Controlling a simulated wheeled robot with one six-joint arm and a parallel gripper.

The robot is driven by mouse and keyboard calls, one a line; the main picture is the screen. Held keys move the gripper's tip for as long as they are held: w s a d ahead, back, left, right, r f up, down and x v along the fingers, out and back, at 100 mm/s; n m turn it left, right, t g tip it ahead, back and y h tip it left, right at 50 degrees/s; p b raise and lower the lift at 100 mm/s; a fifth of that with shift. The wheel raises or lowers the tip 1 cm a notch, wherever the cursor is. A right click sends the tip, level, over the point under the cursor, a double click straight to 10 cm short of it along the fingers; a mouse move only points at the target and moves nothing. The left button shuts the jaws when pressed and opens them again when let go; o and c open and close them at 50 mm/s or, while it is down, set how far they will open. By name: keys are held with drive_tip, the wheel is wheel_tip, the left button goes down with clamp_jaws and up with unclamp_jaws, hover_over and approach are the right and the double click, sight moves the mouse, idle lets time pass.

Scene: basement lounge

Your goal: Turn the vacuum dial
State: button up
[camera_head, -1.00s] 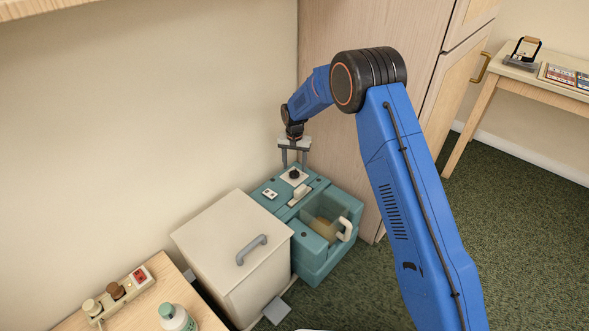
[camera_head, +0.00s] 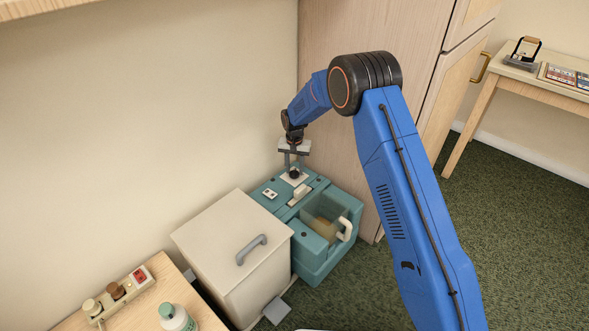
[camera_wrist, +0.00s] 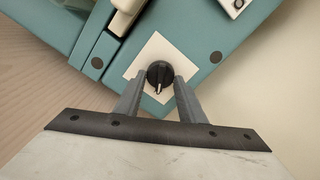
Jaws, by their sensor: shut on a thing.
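The vacuum (camera_head: 316,262) is a teal, box-shaped machine on the floor against the wall. Its dial (camera_wrist: 160,74) is a small black knob with a light pointer mark, set on a white square plate (camera_wrist: 146,55). In the wrist view the pointer faces the bottom of the picture, toward my gripper's palm. My gripper (camera_wrist: 160,82) is shut on the dial, with one grey finger on each side of it. In the head view my gripper (camera_head: 294,170) reaches down onto the dial from above, and the fingers partly hide the knob.
A beige lidded bin (camera_head: 225,255) with a grey handle stands directly left of the vacuum. A wooden cabinet (camera_head: 345,130) rises close behind it. A low table (camera_head: 110,310) with a power strip and bottle is at bottom left. Green carpet (camera_head: 520,230) is open on the right.

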drive_tip(key=shift+n, duration=0.3)
drive_tip(key=n, duration=0.5)
drive_tip(key=shift+a+n, duration=0.15)
drive_tip(key=shift+n, duration=0.25)
drive_tip(key=n, duration=0.5)
drive_tip(key=shift+a, duration=0.1)
drive_tip(key=shift+n, duration=0.3)
drive_tip(key=o, duration=1)
wheel_tip(320, 180, up, 18)
drive_tip(key=shift+f, duration=0.25)
